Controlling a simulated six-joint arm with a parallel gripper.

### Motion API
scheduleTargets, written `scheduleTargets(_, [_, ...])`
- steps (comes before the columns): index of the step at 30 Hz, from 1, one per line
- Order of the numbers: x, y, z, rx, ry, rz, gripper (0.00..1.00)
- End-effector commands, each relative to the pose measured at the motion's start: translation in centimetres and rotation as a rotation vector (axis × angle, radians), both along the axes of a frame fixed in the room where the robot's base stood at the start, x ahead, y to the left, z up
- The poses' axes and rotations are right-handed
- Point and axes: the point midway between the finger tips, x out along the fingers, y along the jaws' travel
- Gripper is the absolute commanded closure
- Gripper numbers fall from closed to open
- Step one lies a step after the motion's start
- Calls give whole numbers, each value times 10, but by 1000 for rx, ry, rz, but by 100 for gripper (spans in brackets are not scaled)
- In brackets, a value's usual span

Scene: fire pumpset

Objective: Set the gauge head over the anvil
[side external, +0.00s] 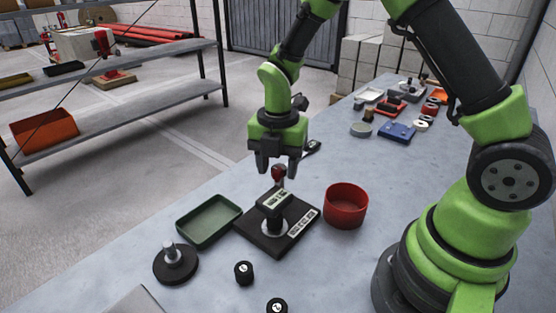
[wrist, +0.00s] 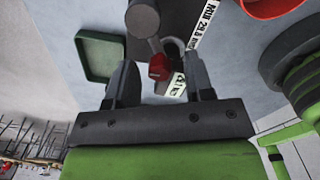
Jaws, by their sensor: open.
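A gauge stand with a black square base (side external: 255,238) and a white printed label stands on the table. On it is a dark head with a pale label plate (side external: 274,200), above a light round part that may be the anvil (side external: 272,224). A red knob (side external: 278,172) stands up behind the head. My gripper (side external: 278,168) is open, pointing down above and around the knob's height. In the wrist view the red knob (wrist: 158,68) shows between the two open fingers (wrist: 162,88), without clear contact. The gripper partly hides the stand there.
A green tray (side external: 210,220) lies left of the stand and a red bowl (side external: 346,205) right of it. A black disc with a silver stem (side external: 175,262) and two small black cylinders (side external: 244,272) are in front. Several parts, including a blue block (side external: 397,132), lie farther back.

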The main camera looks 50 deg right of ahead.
Motion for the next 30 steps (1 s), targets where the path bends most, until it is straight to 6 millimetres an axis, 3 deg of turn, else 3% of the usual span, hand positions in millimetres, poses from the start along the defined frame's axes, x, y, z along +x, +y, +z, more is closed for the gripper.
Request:
scheduleTargets(5, [1, 0, 17, 0, -5, 0, 52])
scheduleTargets(12, [1, 0, 65, 0, -8, 0, 52])
scheduleTargets(18, [1, 0, 92, 0, -4, 1, 52])
scheduleTargets(30, [0, 0, 100, 0, -1, -1, 52])
